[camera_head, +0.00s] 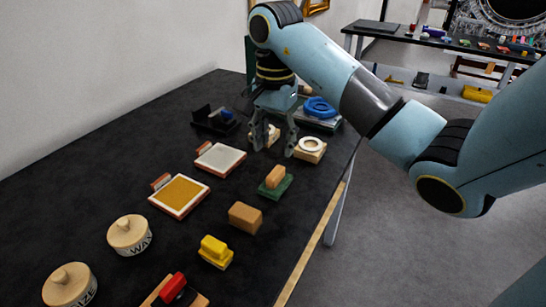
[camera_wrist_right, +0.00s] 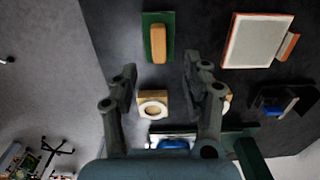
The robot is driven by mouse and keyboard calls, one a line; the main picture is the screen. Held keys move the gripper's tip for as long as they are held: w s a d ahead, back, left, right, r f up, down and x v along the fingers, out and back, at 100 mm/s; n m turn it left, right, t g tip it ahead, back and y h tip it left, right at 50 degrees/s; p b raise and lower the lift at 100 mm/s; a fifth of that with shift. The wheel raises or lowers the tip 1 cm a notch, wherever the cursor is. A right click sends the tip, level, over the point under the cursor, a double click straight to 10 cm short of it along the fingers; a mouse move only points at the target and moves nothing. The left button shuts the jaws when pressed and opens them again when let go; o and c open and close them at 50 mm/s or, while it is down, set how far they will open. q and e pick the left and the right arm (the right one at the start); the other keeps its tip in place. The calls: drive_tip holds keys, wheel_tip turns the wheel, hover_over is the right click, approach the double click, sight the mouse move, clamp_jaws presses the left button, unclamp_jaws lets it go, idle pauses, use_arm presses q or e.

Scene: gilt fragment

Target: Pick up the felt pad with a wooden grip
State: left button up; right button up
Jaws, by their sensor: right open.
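The felt pad with a wooden grip (camera_head: 274,190) is a green pad with an upright-edged tan block on top. It lies on the black table, near the middle of the head view. In the wrist view the pad (camera_wrist_right: 149,50) shows beyond the fingertips, at the top. My right gripper (camera_head: 274,150) is open and empty, pointing down above the table. It is farther back than the pad and apart from it. In the wrist view my right gripper (camera_wrist_right: 160,72) has its fingers spread wide. My left gripper is not in view.
A wooden block with a white ring (camera_head: 310,147) stands close beside the right gripper. A blue ring (camera_head: 320,107) and a black holder (camera_head: 214,121) are farther back. A brown block (camera_head: 245,218) and a white framed panel (camera_head: 220,159) are near the pad. The table's edge runs along the right.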

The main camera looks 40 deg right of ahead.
sight(276, 172)
drive_tip(key=f+b, duration=0.2)
drive_tip(key=f, duration=0.1)
drive_tip(key=shift+w+f, duration=0.2)
drive_tip(key=shift+f+b, duration=0.2)
drive_tip(key=shift+b, duration=0.1)
drive_tip(key=shift+f, duration=0.1)
drive_tip(key=f+b, duration=0.3)
drive_tip(key=shift+s+d+f, duration=0.1)
drive_tip(key=shift+s+f, duration=0.2)
drive_tip(key=shift+f, duration=0.5)
drive_tip(key=shift+c, duration=0.4)
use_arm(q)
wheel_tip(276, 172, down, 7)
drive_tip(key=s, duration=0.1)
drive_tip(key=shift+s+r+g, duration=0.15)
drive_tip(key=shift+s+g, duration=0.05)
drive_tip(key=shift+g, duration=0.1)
use_arm(e)
clamp_jaws()
